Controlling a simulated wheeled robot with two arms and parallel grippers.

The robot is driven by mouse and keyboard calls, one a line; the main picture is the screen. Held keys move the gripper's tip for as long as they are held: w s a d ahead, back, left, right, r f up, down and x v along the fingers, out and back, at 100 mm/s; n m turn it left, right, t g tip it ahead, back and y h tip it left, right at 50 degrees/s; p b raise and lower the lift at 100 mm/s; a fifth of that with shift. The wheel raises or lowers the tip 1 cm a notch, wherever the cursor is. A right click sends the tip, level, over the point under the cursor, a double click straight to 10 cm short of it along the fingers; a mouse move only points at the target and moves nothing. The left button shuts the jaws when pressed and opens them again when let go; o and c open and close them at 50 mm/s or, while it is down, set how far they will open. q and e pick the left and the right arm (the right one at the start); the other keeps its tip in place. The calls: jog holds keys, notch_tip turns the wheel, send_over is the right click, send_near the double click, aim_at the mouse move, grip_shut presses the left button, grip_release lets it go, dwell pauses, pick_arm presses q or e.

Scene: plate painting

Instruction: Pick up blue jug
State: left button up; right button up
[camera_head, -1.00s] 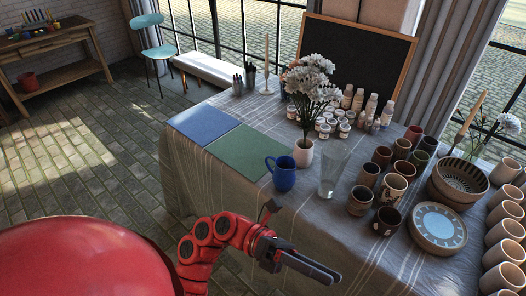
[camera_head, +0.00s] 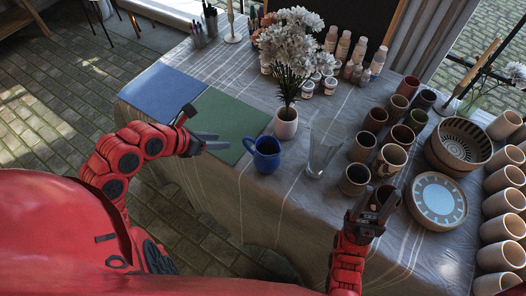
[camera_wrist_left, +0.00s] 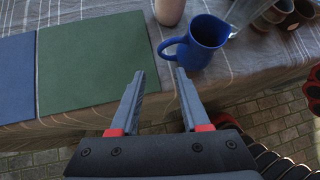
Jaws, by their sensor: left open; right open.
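The blue jug (camera_head: 266,155) stands upright near the front edge of the cloth-covered table, its handle toward the left. It also shows in the left wrist view (camera_wrist_left: 206,42), ahead of and to the right of the fingers. My left gripper (camera_head: 214,143) is open and empty, to the left of the jug and apart from it. Its two fingers show spread in the left wrist view (camera_wrist_left: 160,88). My right gripper (camera_head: 373,205) is open near the table's front edge, to the right of the jug, close to the brown mugs.
Several brown cups (camera_head: 354,179) crowd the right. A green mat (camera_head: 225,122) and a blue mat (camera_head: 163,91) lie flat at the left.

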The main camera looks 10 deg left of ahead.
aim_at(244, 140)
pick_arm(q)
jog(key=p+x, duration=0.2)
jog(key=x, duration=1)
jog(key=shift+w+d, duration=0.2)
jog(key=shift+w+f, duration=0.15)
grip_shut()
dwell(0.8)
